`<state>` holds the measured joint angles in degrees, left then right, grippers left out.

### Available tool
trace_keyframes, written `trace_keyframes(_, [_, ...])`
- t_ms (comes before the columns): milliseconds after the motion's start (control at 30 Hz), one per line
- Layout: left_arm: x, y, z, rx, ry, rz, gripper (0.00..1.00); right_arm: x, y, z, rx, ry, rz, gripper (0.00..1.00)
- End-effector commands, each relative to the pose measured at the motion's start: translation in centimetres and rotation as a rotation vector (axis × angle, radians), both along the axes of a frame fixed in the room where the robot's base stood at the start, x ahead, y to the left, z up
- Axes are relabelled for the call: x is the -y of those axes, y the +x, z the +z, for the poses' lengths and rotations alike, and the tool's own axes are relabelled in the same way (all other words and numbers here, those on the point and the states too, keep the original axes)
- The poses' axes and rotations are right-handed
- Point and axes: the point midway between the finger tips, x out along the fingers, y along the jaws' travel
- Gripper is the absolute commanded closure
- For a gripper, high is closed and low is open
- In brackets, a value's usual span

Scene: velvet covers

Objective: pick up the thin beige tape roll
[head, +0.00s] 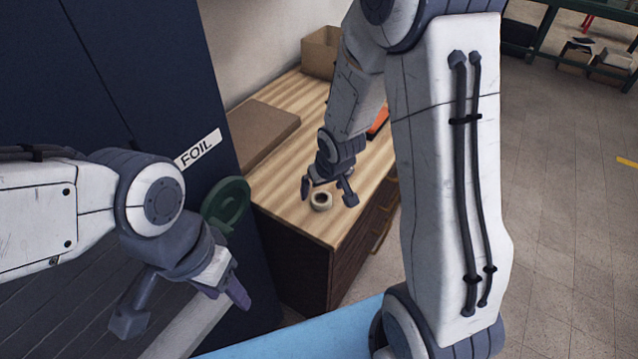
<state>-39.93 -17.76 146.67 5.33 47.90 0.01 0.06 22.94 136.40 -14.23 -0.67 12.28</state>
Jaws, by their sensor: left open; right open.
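A small beige tape roll (321,201) lies on the striped wooden top of a cabinet (290,212), near its front corner. My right gripper (329,197) is open just above the roll, one finger to its left and the other to its right. I cannot tell the exact height between the fingers and the roll. My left gripper (183,306) is open and empty at the lower left, well away from the roll.
A flat brown box (262,130) lies on the cabinet's left side, and an open carton (319,52) stands at the back. An orange item (378,122) is partly hidden behind my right arm. A dark blue panel labelled FOIL (197,149) and a green round object (226,205) are at left.

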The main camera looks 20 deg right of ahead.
Motion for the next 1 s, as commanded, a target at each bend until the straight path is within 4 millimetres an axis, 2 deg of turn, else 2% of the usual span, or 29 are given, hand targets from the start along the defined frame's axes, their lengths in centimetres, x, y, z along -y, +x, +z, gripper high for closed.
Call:
trace_keyframes(33, [0.0,0.0,0.5,0.0,0.0,0.0,0.5,0.8,0.4,-0.2,0.005,0.004,-0.019,0.0])
trace_keyframes(100, [0.0,0.0,0.2,0.0,0.0,0.0,0.5,1.4,0.9,-1.1,0.016,0.01,-0.033,0.0])
trace_keyframes(267, [0.0,0.0,-1.2,-0.001,0.001,-0.001,0.5,1.5,1.9,-3.8,0.02,0.011,-0.034,0.0])
trace_keyframes(633, [0.0,0.0,-0.6,0.0,0.0,-0.001,0.5,1.8,3.2,-6.3,0.018,0.01,-0.035,0.0])
trace_keyframes(900, [0.0,0.0,0.3,0.0,0.0,0.0,0.5,2.0,4.7,-9.4,0.018,0.01,-0.035,0.0])
trace_keyframes(1000, [0.0,0.0,0.4,0.0,0.0,0.0,0.5,2.0,4.9,-10.0,0.02,0.01,-0.035,0.0])
